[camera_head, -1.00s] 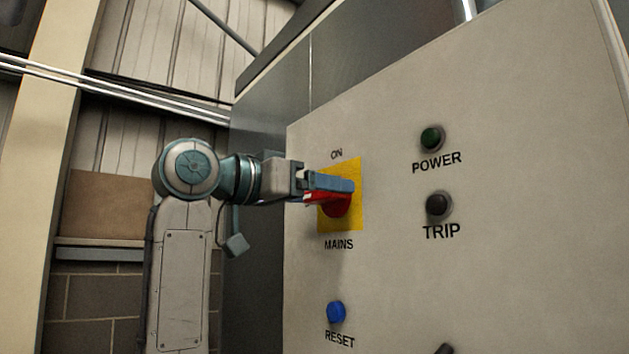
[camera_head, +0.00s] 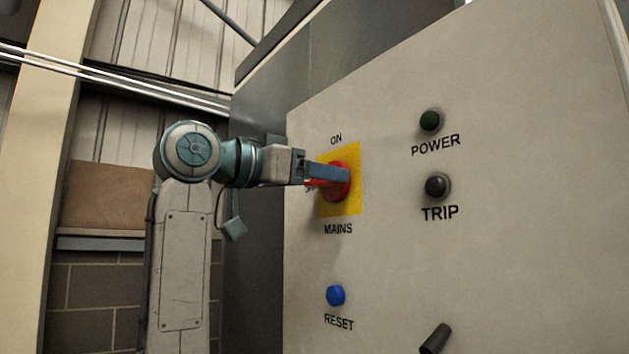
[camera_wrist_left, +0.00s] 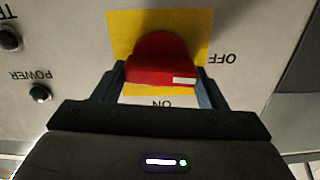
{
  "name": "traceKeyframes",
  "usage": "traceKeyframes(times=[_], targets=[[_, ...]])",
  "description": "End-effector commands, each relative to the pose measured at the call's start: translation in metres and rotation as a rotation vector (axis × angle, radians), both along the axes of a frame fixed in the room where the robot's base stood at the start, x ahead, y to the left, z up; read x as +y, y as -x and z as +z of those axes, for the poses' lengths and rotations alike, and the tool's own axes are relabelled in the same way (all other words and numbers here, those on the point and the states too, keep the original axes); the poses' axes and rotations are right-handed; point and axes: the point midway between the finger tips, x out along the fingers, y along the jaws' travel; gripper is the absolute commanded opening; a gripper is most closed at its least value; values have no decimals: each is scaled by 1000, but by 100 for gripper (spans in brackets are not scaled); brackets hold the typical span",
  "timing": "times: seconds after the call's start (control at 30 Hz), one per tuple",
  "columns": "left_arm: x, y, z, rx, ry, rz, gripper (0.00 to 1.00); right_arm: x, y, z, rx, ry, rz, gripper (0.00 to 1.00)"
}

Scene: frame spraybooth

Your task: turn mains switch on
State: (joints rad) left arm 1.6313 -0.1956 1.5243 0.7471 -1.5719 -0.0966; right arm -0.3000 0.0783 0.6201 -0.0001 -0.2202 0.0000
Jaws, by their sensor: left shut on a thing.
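The mains switch (camera_head: 340,191) is a red rotary knob on a yellow plate (camera_head: 352,205), between the labels ON above and MAINS below. My left gripper (camera_head: 334,173) reaches in from the left and is shut on the red knob, partly hiding it. In the left wrist view the red knob (camera_wrist_left: 158,62) lies between the two fingers of my left gripper (camera_wrist_left: 162,82). A white mark on the knob lies on its lower right there, near the ON label; OFF is at the right. My right gripper is not in view.
The pale panel also bears a dark green POWER lamp (camera_head: 430,121), a dark TRIP lamp (camera_head: 437,186), a blue RESET button (camera_head: 335,295) and a dark lever (camera_head: 435,338) at the bottom. The panel face right of the switch is otherwise clear.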

Motion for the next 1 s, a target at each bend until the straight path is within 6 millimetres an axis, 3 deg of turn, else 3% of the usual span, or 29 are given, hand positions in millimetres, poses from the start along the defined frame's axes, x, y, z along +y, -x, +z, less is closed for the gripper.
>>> traceKeyframes(times=[0.4,1.0], targets=[[-1,1,-4,-296,-215,1,43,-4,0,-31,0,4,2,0],[-2,3,-5,-757,-551,-1,43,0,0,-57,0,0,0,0]])
